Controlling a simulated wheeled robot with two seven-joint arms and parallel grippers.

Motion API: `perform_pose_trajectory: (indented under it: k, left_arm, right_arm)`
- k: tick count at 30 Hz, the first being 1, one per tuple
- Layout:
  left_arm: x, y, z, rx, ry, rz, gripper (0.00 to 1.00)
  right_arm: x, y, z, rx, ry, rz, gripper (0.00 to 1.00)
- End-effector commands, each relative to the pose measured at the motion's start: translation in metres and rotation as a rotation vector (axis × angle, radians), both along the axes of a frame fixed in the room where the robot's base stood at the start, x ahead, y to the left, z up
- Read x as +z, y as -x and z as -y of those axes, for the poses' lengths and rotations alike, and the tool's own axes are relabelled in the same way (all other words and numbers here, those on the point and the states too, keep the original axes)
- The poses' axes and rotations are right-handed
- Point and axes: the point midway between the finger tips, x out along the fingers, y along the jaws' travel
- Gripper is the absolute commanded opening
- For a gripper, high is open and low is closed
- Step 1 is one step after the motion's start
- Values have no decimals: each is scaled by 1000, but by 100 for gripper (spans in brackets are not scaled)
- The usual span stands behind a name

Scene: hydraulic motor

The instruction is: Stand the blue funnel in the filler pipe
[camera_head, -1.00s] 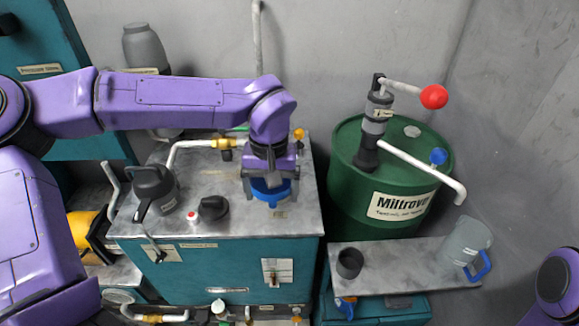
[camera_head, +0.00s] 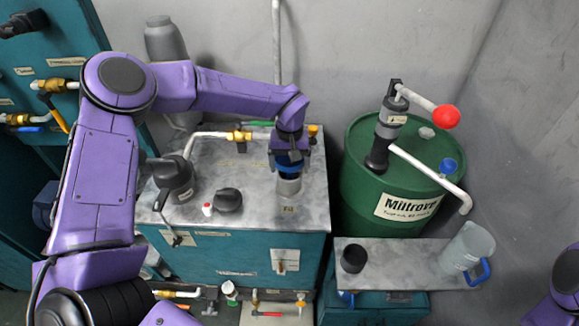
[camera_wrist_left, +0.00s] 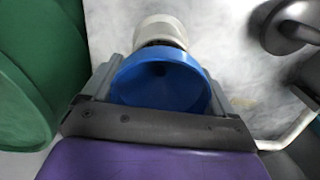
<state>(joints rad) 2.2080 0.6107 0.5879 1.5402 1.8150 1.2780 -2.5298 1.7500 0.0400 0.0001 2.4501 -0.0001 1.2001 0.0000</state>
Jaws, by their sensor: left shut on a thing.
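The blue funnel (camera_head: 289,167) is held in my left gripper (camera_head: 288,158), directly over the short pale filler pipe (camera_head: 289,185) on the tank top. In the left wrist view the wide blue bowl of the funnel (camera_wrist_left: 160,88) sits between the two grey fingers of the gripper (camera_wrist_left: 160,95), which are shut on it. The rim of the filler pipe (camera_wrist_left: 160,32) shows just beyond the bowl. The funnel's spout is hidden, so I cannot tell whether it is inside the pipe. My right gripper is out of view.
A dark grey can (camera_head: 174,178), a black cap (camera_head: 228,200) and a pipe with a brass fitting (camera_head: 238,136) are on the tank top. A green drum (camera_head: 365,185) with a hand pump (camera_head: 388,130) stands at the right. A bench (camera_head: 400,262) holds a black cup (camera_head: 353,259) and a clear jug (camera_head: 468,246).

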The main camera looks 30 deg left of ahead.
Motion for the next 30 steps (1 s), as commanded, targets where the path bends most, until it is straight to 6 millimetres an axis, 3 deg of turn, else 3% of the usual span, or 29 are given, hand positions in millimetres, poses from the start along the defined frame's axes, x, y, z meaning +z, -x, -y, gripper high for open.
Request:
perform_pose_trajectory:
  k: [4,18,19,20,27,30]
  left_arm:
    - [-20,2,0,-1,0,-2,58]
    - [-28,2,1,-1,1,-3,58]
    - [-28,2,1,-1,1,-2,93]
    - [-28,2,1,-1,1,-2,100]
    - [-27,2,1,-1,1,-2,100]
    - [-18,1,1,-1,0,1,100]
  right_arm:
    - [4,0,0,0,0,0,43]
    - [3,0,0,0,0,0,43]
    - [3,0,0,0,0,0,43]
    - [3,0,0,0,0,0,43]
    - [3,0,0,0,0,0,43]
    - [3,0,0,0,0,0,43]
